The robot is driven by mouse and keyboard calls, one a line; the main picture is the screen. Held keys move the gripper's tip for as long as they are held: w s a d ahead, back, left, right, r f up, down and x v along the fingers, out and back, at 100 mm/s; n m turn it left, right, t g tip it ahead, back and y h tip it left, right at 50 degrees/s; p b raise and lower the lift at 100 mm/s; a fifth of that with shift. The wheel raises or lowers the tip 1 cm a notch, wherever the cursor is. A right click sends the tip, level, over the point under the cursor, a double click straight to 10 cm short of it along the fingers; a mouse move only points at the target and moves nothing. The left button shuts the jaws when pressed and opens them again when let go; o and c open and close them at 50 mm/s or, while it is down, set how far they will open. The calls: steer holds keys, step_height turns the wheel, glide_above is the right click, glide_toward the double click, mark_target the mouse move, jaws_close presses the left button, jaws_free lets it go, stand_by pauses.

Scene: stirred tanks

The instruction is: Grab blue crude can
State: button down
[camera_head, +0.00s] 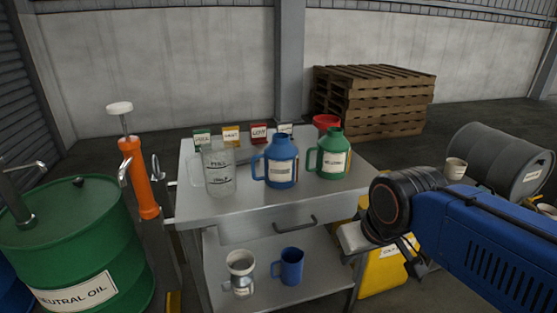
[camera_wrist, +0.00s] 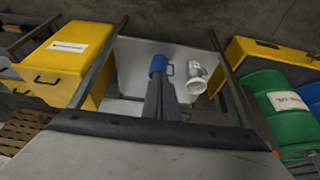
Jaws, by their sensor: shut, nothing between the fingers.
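The blue can (camera_head: 282,165) stands upright on the metal table top, with a pale label on its front and a handle on its left. It is not in the wrist view. A green can (camera_head: 330,155) stands close on its right. My gripper (camera_wrist: 161,85) shows in the wrist view with its fingers together and nothing held. In the head view, my blue arm comes in from the right, and its end is at the table's right side, apart from the blue can. A smaller blue mug (camera_head: 289,266) is on the lower shelf and also shows in the wrist view (camera_wrist: 157,66).
A clear jug (camera_head: 218,170) stands left of the blue can. Several small label signs and a red funnel (camera_head: 326,121) are behind. A green drum (camera_head: 75,240) and orange pump (camera_head: 139,178) stand left of the table.

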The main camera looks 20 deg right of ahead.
steer(key=c, duration=2.5)
jaws_free()
steer(key=o, duration=2.4)
steer(key=w+r+n, duration=0.1)
steer(key=w+r, duration=0.1)
steer(key=w+r+n, duration=0.1)
steer(key=r, duration=0.1)
steer(key=w+r+n+g, duration=0.1)
steer(key=w+r, duration=0.1)
steer(key=r, duration=0.1)
steer(key=shift+w+a+r, duration=0.1)
steer(key=shift+w+a, duration=0.2)
steer(key=shift+o, duration=0.2)
steer(key=n+g, duration=0.4)
steer(key=n, duration=0.9)
glide_toward(280, 161)
steer(key=w+d+r, duration=0.2)
steer(key=w+r, duration=0.3)
steer(key=f, duration=1.7)
steer(key=shift+s+a+f, duration=0.3)
